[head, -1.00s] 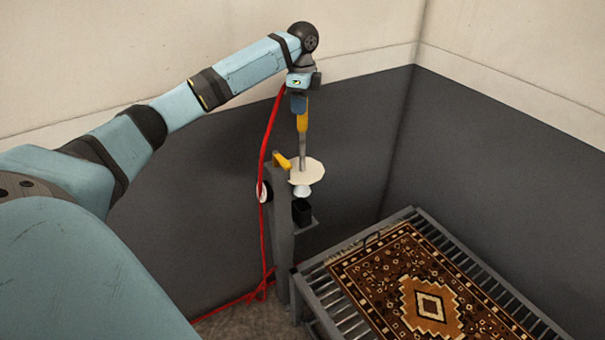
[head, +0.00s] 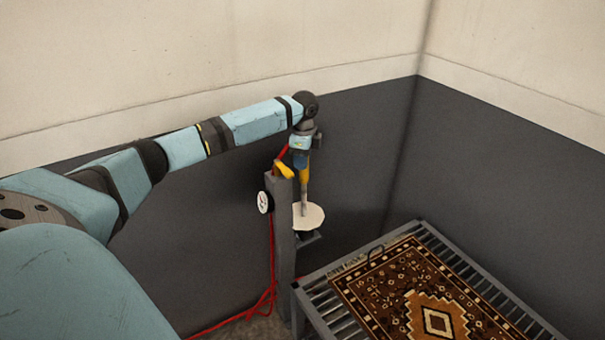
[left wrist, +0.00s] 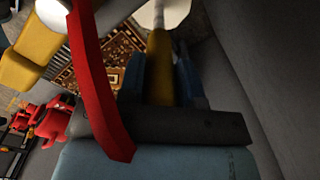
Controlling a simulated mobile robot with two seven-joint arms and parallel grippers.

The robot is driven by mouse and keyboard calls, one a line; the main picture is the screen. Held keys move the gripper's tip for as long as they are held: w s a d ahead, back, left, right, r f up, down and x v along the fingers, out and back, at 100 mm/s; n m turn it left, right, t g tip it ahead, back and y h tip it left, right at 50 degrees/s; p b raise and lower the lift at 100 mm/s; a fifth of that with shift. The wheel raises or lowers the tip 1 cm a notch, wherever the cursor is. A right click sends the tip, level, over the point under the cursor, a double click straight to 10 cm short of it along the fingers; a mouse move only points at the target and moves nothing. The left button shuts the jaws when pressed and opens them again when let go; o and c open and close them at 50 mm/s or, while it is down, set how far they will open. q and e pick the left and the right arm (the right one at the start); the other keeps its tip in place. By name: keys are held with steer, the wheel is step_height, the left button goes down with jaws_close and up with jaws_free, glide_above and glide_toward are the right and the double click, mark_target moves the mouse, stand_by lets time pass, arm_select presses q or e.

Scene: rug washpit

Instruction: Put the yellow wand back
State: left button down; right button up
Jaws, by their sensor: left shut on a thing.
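The yellow wand (head: 304,175) hangs upright under my left gripper (head: 301,160). It has a yellow handle, a grey shaft and a pale round disc (head: 311,217) low down. My left gripper is shut on the yellow handle, which also shows between its blue fingers in the left wrist view (left wrist: 159,65). The disc is just above a black holder on a small bracket (head: 309,240) beside a grey post (head: 285,245). The disc hides the wand's tip and most of the holder, so I cannot tell whether the tip is inside. My right gripper is not in view.
A yellow lever-like part (head: 284,169) is at the post's top, close left of the wand. A round white gauge (head: 264,202) is on the post. A red hose (head: 272,262) hangs beside it. A patterned rug (head: 405,295) lies on a slatted rack at right. Dark walls stand behind.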

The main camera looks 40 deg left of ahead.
mark_target(302, 172)
arm_select(q)
step_height(302, 172, down, 5)
steer(key=shift+r+b, duration=0.2)
steer(key=shift+b, duration=0.25)
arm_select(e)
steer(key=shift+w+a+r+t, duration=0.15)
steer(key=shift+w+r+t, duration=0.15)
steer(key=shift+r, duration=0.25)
arm_select(q)
steer(key=c, duration=0.8)
jaws_free()
steer(key=shift+f, duration=0.1)
step_height(302, 172, up, 3)
steer(key=shift+w+r+p, duration=0.1)
steer(key=shift+p, duration=0.4)
step_height(302, 172, up, 9)
steer(key=shift+d+r+p, duration=0.1)
steer(key=shift+d+p, duration=0.05)
steer(key=shift+p, duration=0.85)
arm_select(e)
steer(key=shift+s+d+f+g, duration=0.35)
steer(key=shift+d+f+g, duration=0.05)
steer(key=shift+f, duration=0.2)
